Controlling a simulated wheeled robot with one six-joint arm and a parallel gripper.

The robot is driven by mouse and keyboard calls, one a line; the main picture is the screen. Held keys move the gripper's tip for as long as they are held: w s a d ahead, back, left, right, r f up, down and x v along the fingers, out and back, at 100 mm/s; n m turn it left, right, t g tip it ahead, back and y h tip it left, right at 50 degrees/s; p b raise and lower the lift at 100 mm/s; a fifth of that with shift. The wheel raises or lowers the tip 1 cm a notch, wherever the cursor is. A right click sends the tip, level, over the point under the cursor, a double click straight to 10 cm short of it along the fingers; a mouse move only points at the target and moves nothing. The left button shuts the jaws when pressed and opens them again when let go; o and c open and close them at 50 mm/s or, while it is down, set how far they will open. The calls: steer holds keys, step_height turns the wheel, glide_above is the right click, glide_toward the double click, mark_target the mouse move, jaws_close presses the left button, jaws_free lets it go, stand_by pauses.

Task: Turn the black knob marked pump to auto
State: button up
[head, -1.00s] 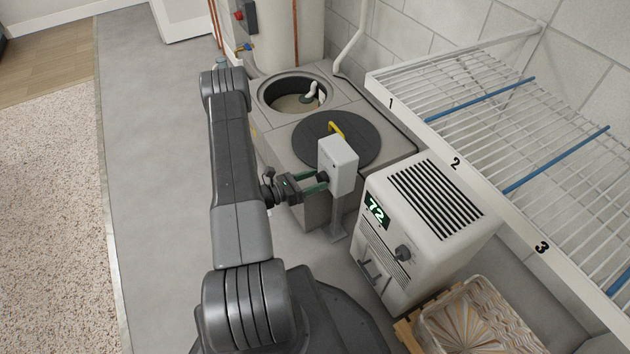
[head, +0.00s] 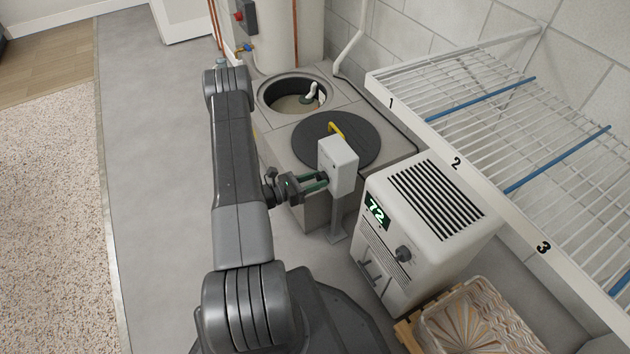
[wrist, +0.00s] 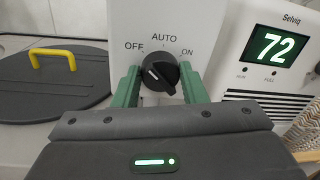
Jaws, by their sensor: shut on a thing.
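The black knob (wrist: 160,72) is on the front of a white control box (head: 338,165) on a grey post. In the wrist view the face reads OFF at upper left, AUTO at the top and ON at upper right. A pale mark on the knob lies left of its middle, on the OFF side; its exact aim is hard to tell. No pump label is readable. My gripper (wrist: 160,82) has its green fingers on the left and right of the knob, shut on it. In the head view my gripper (head: 319,182) meets the box's left face and mostly hides the knob.
A white heater-like unit (head: 430,230) showing 72, with its own dark knob (head: 403,254), stands close right. Behind the box are a dark round lid (head: 310,145) with a yellow handle and an open pit (head: 290,103). A wire shelf (head: 500,110) overhangs the right. Floor is clear left.

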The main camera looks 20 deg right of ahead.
steer(key=shift+s+m+t+y+b, duration=0.15)
steer(key=shift+m+t+y+b, duration=0.15)
steer(key=shift+m+b, duration=3.35)
steer(key=shift+m+p, duration=0.75)
steer(key=shift+m, duration=0.1)
steer(key=o, duration=1)
steer(key=shift+c, duration=0.2)
steer(key=a+p, duration=0.3)
steer(key=a, duration=1)
steer(key=shift+s+a+r, duration=0.25)
steer(key=shift+a+r, duration=0.15)
steer(key=shift+r, duration=0.05)
steer(key=d+b, duration=0.3)
steer(key=d, duration=1)
steer(key=shift+w+d+f, duration=0.25)
steer(key=shift+d+f, duration=0.15)
